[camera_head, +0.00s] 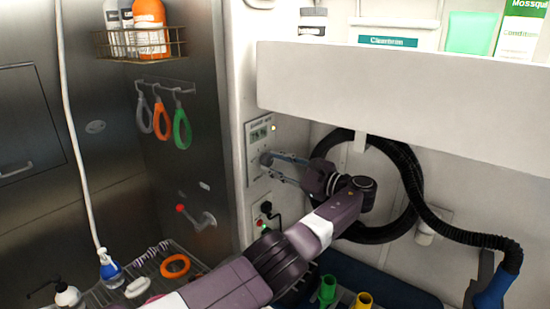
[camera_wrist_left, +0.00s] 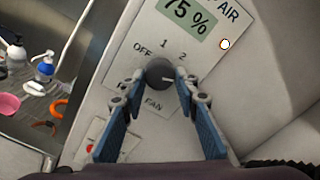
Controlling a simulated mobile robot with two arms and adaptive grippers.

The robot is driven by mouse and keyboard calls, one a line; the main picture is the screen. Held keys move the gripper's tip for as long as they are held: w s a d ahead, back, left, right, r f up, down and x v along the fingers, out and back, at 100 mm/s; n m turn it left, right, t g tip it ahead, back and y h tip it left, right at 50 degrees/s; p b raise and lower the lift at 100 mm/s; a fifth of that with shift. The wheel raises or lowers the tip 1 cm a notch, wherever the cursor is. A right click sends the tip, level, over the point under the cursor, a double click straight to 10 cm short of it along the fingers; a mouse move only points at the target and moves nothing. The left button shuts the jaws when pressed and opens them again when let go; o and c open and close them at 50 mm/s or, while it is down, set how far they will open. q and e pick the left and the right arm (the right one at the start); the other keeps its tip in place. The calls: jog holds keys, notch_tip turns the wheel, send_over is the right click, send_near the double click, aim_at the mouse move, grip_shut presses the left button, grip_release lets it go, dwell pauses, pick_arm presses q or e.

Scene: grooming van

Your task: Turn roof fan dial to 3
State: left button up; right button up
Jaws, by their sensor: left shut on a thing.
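The roof fan dial (camera_wrist_left: 159,71) is a dark round knob on a pale wall panel (camera_wrist_left: 124,62), with the labels OFF, 1, 2 and FAN readable around it in the left wrist view. The label 3 cannot be seen; the right-hand finger covers part of the panel there. A small pale mark shows on the dial's lower right. My left gripper (camera_wrist_left: 160,80) has its two blue-padded fingers on either side of the dial, shut on it. In the head view, the left gripper (camera_head: 270,161) reaches the dial (camera_head: 265,159) on the wall panel (camera_head: 259,134). My right gripper is not in view.
A display reading 75 % (camera_wrist_left: 188,14) sits above the dial. A red-buttoned switch box (camera_head: 262,222) is below the panel. A black coiled hose (camera_head: 408,175) hangs behind my left arm, under a white shelf (camera_head: 400,100). Grooming loops (camera_head: 181,129) hang at left.

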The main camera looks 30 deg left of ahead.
pick_arm(q)
jog(key=shift+m+p, duration=0.3)
jog(key=shift+m, duration=0.3)
jog(key=shift+f, duration=0.1)
jog(key=o, duration=1.1)
jog(key=shift+d, duration=0.2)
jog(key=d, duration=0.7)
jog(key=shift+s, duration=0.3)
jog(key=shift+d+f, duration=0.1)
